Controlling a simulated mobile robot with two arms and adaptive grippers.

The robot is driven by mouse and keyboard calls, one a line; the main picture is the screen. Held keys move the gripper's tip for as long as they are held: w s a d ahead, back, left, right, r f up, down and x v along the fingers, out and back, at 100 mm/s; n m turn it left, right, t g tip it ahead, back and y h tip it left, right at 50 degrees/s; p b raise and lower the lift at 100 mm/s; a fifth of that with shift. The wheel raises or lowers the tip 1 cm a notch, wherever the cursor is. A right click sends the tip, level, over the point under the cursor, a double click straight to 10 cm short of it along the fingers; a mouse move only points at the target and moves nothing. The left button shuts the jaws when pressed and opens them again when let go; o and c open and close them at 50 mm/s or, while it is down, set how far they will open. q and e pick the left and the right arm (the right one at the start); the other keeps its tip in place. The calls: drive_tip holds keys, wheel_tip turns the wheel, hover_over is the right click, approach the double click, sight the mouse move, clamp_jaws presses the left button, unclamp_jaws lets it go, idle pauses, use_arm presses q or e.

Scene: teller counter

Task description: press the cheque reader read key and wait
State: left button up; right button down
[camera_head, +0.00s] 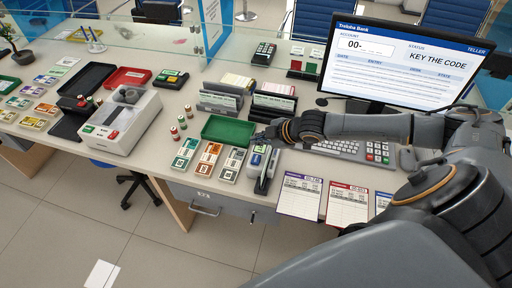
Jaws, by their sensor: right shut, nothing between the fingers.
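A small grey and black device with an upright slot, which looks like the cheque reader (264,170), stands at the counter's front edge. A small blue and light patch shows on its top, but its read key is too small to make out. My right arm reaches in from the right across the keyboard. My right gripper (258,141) is shut and empty, just behind the device and beside the green tray (228,131). I cannot tell whether the fingertips touch anything. The monitor (398,62) shows "Treloba Bank", account "00-" and "KEY THE CODE". My left gripper is out of view.
A keyboard (345,150) lies under my right forearm. Printed slips (299,196) lie right of the device. Patterned cards (209,152) and small stamps lie to its left, near a white machine (117,123). Black card holders (272,106) stand behind the gripper.

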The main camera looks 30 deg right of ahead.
drive_tip(key=b, duration=0.4)
hover_over(258, 160)
wheel_tip(258, 160, down, 4)
drive_tip(key=shift+f, duration=0.15)
drive_tip(key=shift+f+b, duration=0.35)
drive_tip(key=shift+f, duration=0.75)
drive_tip(key=shift+f, duration=0.4)
drive_tip(key=shift+f, duration=0.5)
idle(0.6)
drive_tip(key=shift+r, duration=0.1)
drive_tip(key=shift+r+p, duration=0.85)
drive_tip(key=shift+p, duration=0.15)
